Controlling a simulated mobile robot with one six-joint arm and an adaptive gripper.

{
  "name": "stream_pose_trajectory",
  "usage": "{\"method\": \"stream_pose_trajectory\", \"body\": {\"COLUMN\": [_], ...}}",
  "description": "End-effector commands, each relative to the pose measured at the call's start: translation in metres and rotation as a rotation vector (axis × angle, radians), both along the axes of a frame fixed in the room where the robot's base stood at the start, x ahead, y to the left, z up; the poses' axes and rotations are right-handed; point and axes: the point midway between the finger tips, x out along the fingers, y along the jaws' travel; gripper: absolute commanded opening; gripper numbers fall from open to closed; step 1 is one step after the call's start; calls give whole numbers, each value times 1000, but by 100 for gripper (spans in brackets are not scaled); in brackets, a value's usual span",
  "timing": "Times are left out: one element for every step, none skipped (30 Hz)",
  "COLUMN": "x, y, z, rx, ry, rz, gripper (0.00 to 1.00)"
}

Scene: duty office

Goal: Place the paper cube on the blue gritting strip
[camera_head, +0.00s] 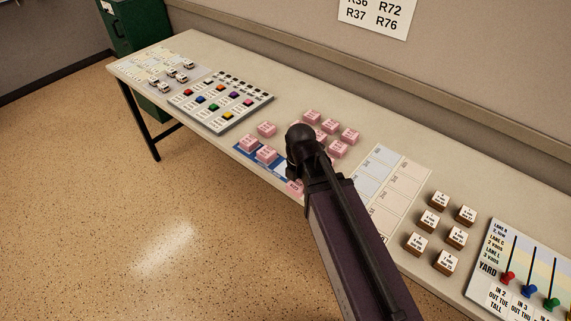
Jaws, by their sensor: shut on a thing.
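Several pink paper cubes with printed tops stand on the long table, including a loose group (349,136) behind my gripper. The blue gritting strip (240,149) lies near the front edge, with two pink cubes (265,155) on its left part. Another pink cube (294,187) shows at its right end, partly hidden by my arm. My gripper (301,144) is over the table just right of the strip, seen from behind. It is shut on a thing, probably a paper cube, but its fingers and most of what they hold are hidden. The labels are too small to read.
A single pink cube (266,129) stands behind the strip. A board with coloured pieces (222,101) is to the left. A pale printed sheet (404,180), wooden blocks with white tops (429,220) and a yard board with coloured pegs (510,240) are to the right.

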Motion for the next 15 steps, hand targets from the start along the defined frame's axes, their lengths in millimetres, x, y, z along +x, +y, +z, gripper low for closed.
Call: {"method": "stream_pose_trajectory", "body": {"x": [12,16,21,25,31,39,45,50,57,63,68,75,80,85,91], "y": [4,5,7,8,10,13,14,16,18,20,22,24,26,27,29], "z": [-2,-2,-3,-3,-4,-4,-5,-5,-6,-7,-7,-8,-8,-9,-9], "rx": [0,0,0,0,0,0,0,0,0,0,0,0,0,0,0], "ry": [0,0,0,0,0,0,0,0,0,0,0,0,0,0,0], "rz": [0,0,0,0,0,0,0,0,-1,-1,-1,-1,-1,-1,-1], "gripper": [25,25,25,25,25,25,25,25,25,25,25,25,25,25,25]}}
